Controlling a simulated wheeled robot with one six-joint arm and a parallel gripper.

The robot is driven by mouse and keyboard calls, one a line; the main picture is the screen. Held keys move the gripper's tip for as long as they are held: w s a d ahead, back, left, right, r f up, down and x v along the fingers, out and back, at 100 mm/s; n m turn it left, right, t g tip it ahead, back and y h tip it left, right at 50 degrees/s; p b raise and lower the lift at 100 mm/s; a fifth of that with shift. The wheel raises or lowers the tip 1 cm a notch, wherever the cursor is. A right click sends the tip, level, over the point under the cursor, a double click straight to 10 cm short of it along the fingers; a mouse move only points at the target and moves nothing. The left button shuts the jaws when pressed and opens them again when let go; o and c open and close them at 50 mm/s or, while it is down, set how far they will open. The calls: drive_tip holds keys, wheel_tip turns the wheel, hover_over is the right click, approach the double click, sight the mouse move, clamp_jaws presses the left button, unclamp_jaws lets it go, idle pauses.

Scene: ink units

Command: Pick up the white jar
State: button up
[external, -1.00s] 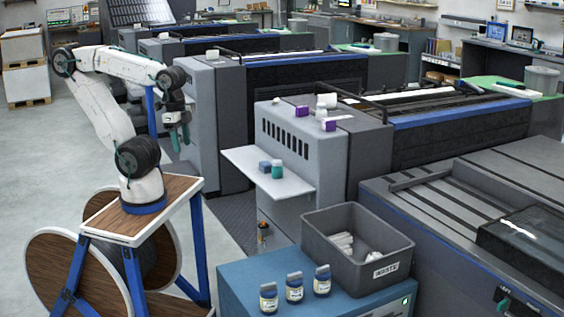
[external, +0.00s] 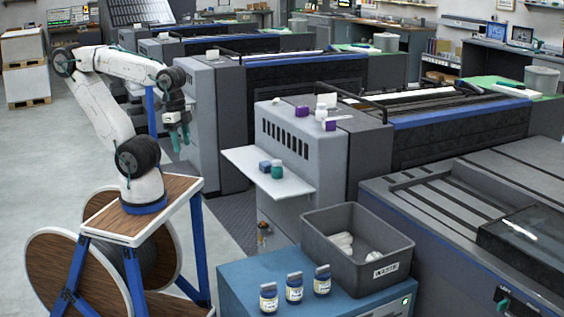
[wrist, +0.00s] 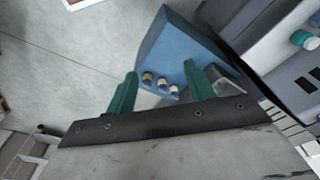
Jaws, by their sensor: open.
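Two small white items stand on top of the grey press unit: one at the back (external: 327,101) and one in front of it (external: 321,113). They may be jars, but they are too small to tell which is the white jar. My gripper (external: 181,138) hangs in the air left of the press and its shelf, well apart from both. In the wrist view, its teal fingers (wrist: 160,72) are spread with nothing between them. The white items cannot be made out clearly in the wrist view.
Purple boxes (external: 302,111) are on the press.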

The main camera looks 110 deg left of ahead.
drive_tip(key=shift+o, duration=1.1)
